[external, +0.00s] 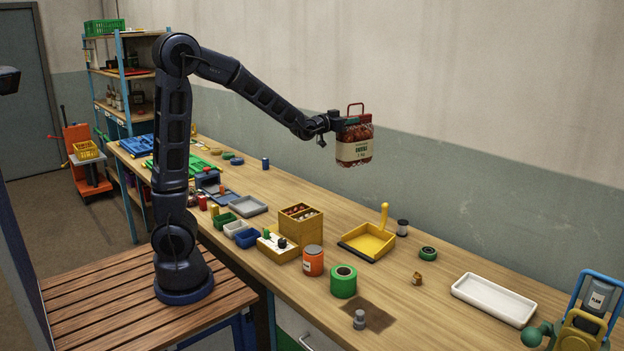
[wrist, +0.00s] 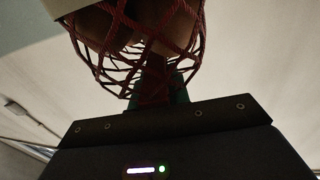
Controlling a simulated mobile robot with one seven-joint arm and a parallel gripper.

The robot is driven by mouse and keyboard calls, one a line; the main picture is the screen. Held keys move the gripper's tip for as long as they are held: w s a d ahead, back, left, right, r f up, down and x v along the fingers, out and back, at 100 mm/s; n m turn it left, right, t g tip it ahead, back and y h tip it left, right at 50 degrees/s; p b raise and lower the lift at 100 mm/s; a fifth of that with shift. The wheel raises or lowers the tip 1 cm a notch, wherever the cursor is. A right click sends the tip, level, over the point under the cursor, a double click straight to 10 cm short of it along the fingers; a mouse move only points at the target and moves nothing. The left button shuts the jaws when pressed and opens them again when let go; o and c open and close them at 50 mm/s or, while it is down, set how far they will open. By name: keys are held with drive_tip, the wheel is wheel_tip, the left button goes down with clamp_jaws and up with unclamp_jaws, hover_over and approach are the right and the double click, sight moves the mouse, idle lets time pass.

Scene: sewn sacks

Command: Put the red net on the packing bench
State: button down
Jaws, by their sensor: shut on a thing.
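The red net (external: 355,150) is a mesh sack with a cream label and a red handle loop on top. It hangs in the air above the back part of the packing bench (external: 390,280), in front of the wall. My gripper (external: 345,122) is shut on the net near its upper part, with the arm stretched out to the right. In the wrist view the red mesh (wrist: 140,50) fills the top middle, with brownish contents behind the strands. The fingertips are largely hidden by the net.
Below and around are a yellow dustpan (external: 368,242), a wooden box (external: 300,225), an orange jar (external: 313,262), a green roll (external: 343,283) and a white tray (external: 493,300). Small bins stand left of the box.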

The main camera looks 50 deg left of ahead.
drive_tip(key=s+d+m+g+h, duration=0.4)
drive_tip(key=s+d, duration=0.2)
drive_tip(key=d, duration=0.9)
drive_tip(key=s+d+m+g+h, duration=0.3)
drive_tip(key=s+d+h, duration=0.3)
drive_tip(key=d, duration=1)
drive_tip(key=s+d+m+g+h, duration=0.35)
drive_tip(key=s+d, duration=0.35)
drive_tip(key=d, duration=0.8)
wheel_tip(320, 180, down, 25)
drive_tip(key=shift+m, duration=0.35)
drive_tip(key=shift+f+g, duration=0.15)
drive_tip(key=shift+g, duration=0.1)
drive_tip(key=c, duration=1.8)
unclamp_jaws()
drive_tip(key=shift+a+f, duration=0.1)
drive_tip(key=shift+f, duration=0.05)
drive_tip(key=o, duration=0.5)
